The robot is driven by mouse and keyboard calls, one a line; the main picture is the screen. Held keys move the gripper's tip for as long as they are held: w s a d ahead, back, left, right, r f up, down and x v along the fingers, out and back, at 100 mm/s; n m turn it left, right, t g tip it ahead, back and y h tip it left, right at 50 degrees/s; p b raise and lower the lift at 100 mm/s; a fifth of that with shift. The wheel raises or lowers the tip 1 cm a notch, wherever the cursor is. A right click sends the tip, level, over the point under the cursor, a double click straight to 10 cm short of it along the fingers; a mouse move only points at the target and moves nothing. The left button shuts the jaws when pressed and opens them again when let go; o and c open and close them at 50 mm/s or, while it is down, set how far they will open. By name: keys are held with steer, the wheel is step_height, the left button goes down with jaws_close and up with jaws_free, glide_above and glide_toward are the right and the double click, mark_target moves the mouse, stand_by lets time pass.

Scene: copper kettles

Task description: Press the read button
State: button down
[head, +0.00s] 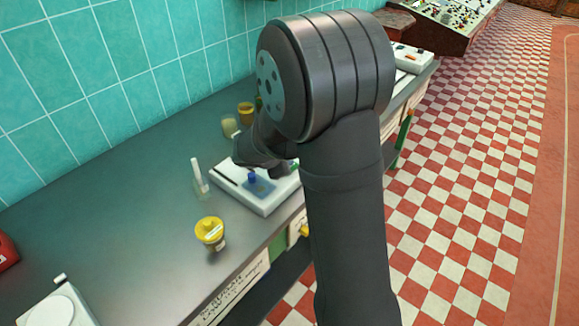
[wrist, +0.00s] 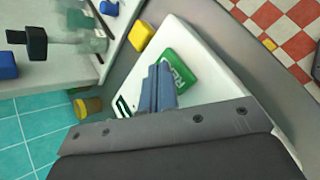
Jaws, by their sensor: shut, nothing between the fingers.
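The green button (wrist: 180,70) with white letters, partly covered, sits on a white device (wrist: 205,58) in the wrist view. The visible letters look like part of "READ". My gripper (wrist: 160,70) is shut and empty, its fingertips right beside the button's left edge in that view. I cannot tell whether they touch it. The fingertips are hidden there.
Another yellow jar (head: 245,112) is farther back by the tiled wall. A white scale (head: 60,308) is at lower left.

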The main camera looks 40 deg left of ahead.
steer(key=shift+f, duration=0.45)
stand_by(0.4)
steer(key=shift+r, duration=0.9)
steer(key=shift+r, duration=0.1)
steer(key=shift+r, duration=2.4)
steer(key=shift+f, duration=0.15)
step_height(320, 180, up, 4)
steer(key=shift+r, duration=0.1)
